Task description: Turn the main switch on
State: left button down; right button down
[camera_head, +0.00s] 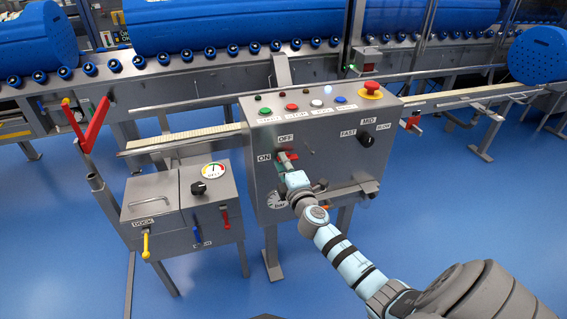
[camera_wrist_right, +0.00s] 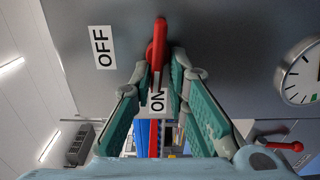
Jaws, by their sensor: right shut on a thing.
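The main switch has a red handle (camera_wrist_right: 158,42) on the front of the grey control box (camera_head: 335,140). In the wrist view the handle runs down toward the ON label (camera_wrist_right: 157,101) and partly covers it; the OFF label (camera_wrist_right: 103,46) is to its left. In the head view the ON label (camera_head: 264,158) is left of the switch and the OFF label (camera_head: 286,138) above it. My right gripper (camera_wrist_right: 162,62) is shut on the red handle, with a fingertip on either side. It also shows in the head view (camera_head: 286,160). My left gripper is out of view.
Push buttons (camera_head: 317,103) and a red emergency stop (camera_head: 370,88) are on the box top. A black speed knob (camera_head: 366,138) is on its right, a dial (camera_wrist_right: 302,72) below the switch. A smaller cabinet (camera_head: 185,205) stands left; a conveyor with blue tubs runs behind.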

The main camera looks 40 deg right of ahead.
jog(key=shift+w+d+r, duration=0.1)
jog(key=shift+r, duration=0.25)
jog(key=c, duration=1.6)
grip_release()
jog(key=shift+c, duration=0.2)
jog(key=shift+o, duration=0.4)
jog(key=shift+f, duration=0.1)
jog(key=shift+f, duration=0.1)
jog(key=v, duration=1.2)
